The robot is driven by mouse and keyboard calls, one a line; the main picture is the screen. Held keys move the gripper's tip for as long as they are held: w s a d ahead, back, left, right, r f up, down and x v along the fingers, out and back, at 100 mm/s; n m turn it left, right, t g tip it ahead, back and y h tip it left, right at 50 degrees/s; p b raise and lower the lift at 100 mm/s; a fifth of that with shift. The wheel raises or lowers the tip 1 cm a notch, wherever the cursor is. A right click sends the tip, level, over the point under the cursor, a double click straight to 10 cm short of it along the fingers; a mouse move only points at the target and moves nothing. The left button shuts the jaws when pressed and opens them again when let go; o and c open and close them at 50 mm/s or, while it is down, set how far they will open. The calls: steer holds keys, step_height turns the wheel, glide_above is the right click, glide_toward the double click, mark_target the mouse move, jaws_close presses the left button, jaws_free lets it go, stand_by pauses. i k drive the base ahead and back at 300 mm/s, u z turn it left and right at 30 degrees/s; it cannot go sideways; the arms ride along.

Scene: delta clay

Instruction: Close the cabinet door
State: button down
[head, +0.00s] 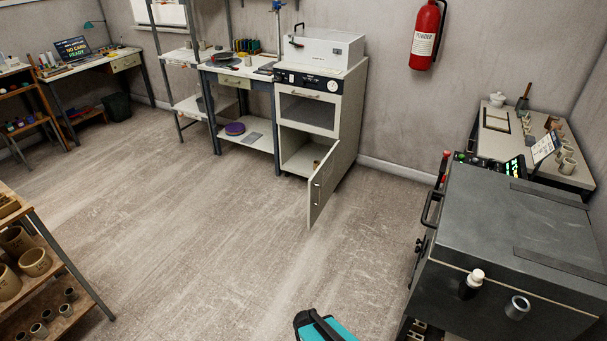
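The cabinet (349,128) is a pale, upright unit against the back wall, right of the workbench. Its lower compartment is open. The cabinet door (325,179) is hinged at the right of the opening and stands swung far out into the room, towards me. A small handle shows on the door near its free edge. A small brownish thing lies inside the compartment near the hinge side; I cannot tell what it is. Above, a windowed panel with a bar handle is shut.
The floor (215,235) before the cabinet is clear. A large dark machine (510,230) stands at the right. A shelf with pots (35,262) is at the lower left. A workbench (240,72) adjoins the cabinet's left. A fire extinguisher (424,38) hangs on the wall.

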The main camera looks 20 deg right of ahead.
mark_target(321, 184)
steer(key=u, duration=0.4)
steer(key=i, duration=1.4)
steer(key=z, duration=0.05)
